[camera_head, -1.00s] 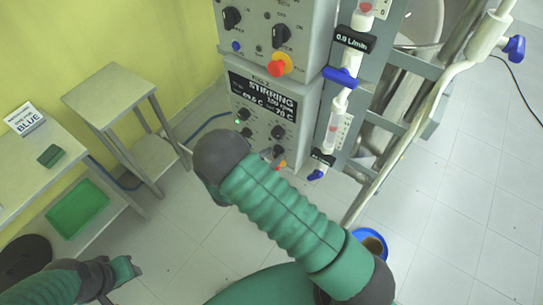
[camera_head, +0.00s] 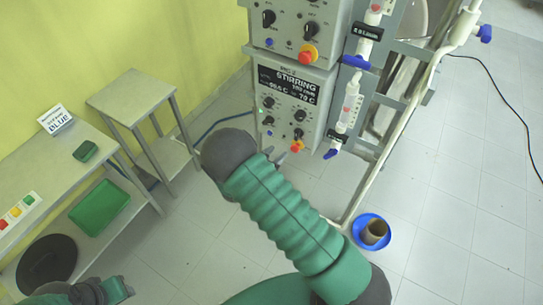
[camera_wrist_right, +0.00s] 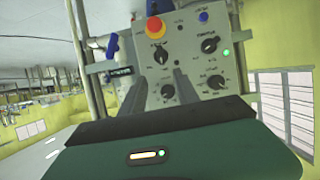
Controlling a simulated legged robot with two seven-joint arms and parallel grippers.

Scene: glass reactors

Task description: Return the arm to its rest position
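My right arm, green and ribbed with a dark grey joint, crosses the middle of the head view. Its gripper (camera_head: 288,153) shows only as small grey fingertips past the joint, in front of the lower part of the stirring control box (camera_head: 290,92). In the right wrist view the two fingers of this gripper (camera_wrist_right: 160,82) stand apart with nothing between them, and the knob panel (camera_wrist_right: 190,62) is beyond them. My left gripper (camera_head: 117,289) is partly in view at the bottom left; its fingers are too cut off to read.
A blue dish with a brown cup (camera_head: 374,232) is on the floor, right of my right arm. Glass tubes with blue valves (camera_head: 356,62) and a metal frame stand right of the control box. A bench with a green tray (camera_head: 98,207) and a small table (camera_head: 132,95) are at left.

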